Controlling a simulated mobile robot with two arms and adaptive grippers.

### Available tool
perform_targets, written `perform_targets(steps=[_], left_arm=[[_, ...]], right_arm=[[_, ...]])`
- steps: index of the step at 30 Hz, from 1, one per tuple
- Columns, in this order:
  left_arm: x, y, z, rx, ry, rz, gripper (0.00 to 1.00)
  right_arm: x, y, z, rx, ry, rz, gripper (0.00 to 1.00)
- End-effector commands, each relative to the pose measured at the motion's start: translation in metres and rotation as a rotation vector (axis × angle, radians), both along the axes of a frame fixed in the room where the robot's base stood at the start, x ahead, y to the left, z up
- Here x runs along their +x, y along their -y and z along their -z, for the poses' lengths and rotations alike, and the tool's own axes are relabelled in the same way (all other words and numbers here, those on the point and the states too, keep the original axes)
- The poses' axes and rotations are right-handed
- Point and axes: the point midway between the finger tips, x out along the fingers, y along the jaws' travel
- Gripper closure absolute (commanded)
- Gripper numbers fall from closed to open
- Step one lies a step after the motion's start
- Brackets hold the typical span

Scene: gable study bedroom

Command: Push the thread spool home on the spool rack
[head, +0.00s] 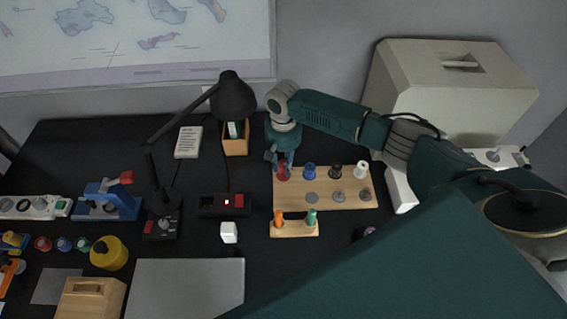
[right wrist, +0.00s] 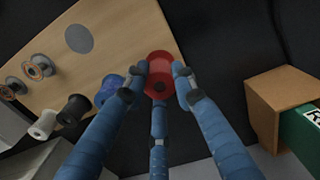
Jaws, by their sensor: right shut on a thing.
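The spool rack (head: 345,202) is a pale wooden board on the dark desk, right of the middle. A red thread spool (right wrist: 160,66) is at its back left corner, also visible in the head view (head: 282,175). My right gripper (head: 283,160) comes down over this spool from above. In the right wrist view its fingers (right wrist: 160,76) are shut on the red spool, one on each side and one below. The pictures do not show how deep the spool sits. My left gripper is not in view.
A blue spool (head: 309,170), a black spool (head: 335,171) and a white spool (head: 361,170) stand in the rack's back row. A small block (head: 295,230) with screwdriver-like handles is in front. A wooden box (head: 236,146) and a lamp (head: 233,97) stand left of the gripper.

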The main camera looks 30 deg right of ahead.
Motion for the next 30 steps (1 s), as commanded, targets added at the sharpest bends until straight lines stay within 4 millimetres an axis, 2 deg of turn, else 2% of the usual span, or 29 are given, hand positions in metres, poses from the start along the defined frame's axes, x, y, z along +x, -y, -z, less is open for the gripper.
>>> perform_targets(steps=[23,24,26,27,30], left_arm=[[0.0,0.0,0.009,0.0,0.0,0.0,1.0],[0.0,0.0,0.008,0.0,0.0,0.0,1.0],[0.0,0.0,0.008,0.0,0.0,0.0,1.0],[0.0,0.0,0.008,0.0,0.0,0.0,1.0],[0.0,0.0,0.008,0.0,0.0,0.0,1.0]], right_arm=[[0.0,0.0,0.02,0.0,-0.001,0.001,0.94],[0.0,0.0,0.019,0.0,0.0,0.0,0.68],[0.0,0.0,0.019,0.0,0.0,0.0,0.56],[0.0,0.0,0.019,0.0,0.0,0.0,0.52],[0.0,0.0,0.019,0.0,0.0,0.0,0.52]])
